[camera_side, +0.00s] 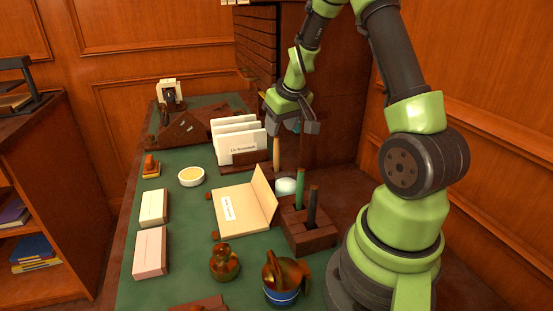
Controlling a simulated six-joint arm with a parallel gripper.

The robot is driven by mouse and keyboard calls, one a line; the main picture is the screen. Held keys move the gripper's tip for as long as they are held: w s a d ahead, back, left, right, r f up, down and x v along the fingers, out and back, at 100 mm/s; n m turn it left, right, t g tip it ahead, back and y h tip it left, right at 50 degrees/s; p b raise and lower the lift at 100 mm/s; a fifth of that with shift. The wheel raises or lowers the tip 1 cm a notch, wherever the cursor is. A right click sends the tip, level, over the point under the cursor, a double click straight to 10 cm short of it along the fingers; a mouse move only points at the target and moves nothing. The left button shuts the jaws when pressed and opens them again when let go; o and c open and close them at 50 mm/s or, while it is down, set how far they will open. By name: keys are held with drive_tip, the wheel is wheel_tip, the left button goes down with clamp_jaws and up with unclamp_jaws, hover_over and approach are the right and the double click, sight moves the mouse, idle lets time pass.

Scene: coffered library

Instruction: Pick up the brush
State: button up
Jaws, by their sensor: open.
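A tan upright handle (276,155), which looks like the brush, stands just right of the white card rack. Its lower end is near a small white pot (286,186); I cannot tell whether it stands in the pot. No bristles show. My gripper (299,125) points down above and slightly right of the handle's top in the picture, with its jaws open and nothing visible between them. A wooden block (306,238) nearer the camera holds a green stick (299,188) and a dark stick (312,203) upright.
A rack of white cards (240,140) stands left of the handle, with an open tan folder (243,205) in front. A brown jar (224,263) and a brown-topped pot (286,278) stand at the near edge. White and pink boxes lie left on the green desk top (185,225).

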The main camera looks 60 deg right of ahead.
sight(278, 136)
drive_tip(key=x, duration=0.3)
drive_tip(key=shift+w+f, duration=0.1)
drive_tip(key=shift+f, duration=0.05)
drive_tip(key=shift+c, duration=0.2)
clamp_jaws()
